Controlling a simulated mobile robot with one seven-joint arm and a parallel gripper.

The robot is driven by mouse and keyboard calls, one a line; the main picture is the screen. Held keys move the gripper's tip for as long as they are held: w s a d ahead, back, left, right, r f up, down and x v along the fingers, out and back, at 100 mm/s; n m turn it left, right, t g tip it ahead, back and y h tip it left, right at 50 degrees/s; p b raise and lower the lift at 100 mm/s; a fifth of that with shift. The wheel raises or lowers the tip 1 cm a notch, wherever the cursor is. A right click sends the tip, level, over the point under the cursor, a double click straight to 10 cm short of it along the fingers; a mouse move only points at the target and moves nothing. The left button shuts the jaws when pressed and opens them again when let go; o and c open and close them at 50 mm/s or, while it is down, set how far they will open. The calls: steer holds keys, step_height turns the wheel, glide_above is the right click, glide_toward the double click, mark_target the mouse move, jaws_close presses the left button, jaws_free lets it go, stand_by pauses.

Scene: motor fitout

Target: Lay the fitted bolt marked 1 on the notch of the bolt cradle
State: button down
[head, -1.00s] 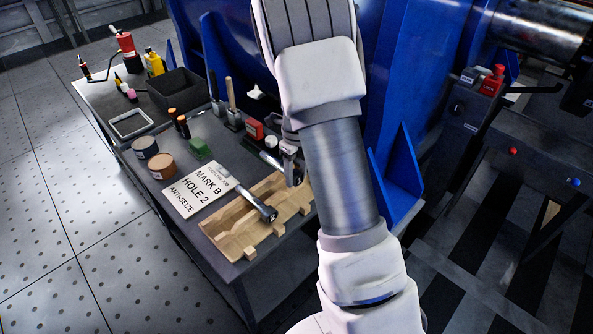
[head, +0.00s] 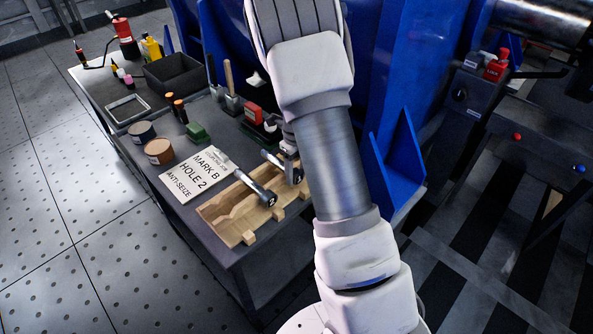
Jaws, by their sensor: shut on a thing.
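The wooden bolt cradle (head: 222,217) lies on the near end of the grey bench, with scalloped notches along it. One steel bolt (head: 247,183) lies across the cradle, its head toward the near right edge. A second steel bolt (head: 277,162) is to its right, roughly parallel, at the cradle's right end. My gripper (head: 289,152) is shut on this second bolt, partly hidden behind my arm. I cannot tell whether that bolt touches the cradle. No mark 1 is readable on either bolt.
A white card (head: 187,183) reads MARK B, HOLE 2, ANTI-SEIZE beside the cradle. Two round tins (head: 158,151), a green block (head: 197,131), dark bottles and a red item (head: 252,115) stand behind. A black bin (head: 172,75) is farther back. The blue housing (head: 378,60) rises close right.

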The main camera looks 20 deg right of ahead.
steer(key=shift+f, duration=0.4)
steer(key=shift+c, duration=1)
jaws_free()
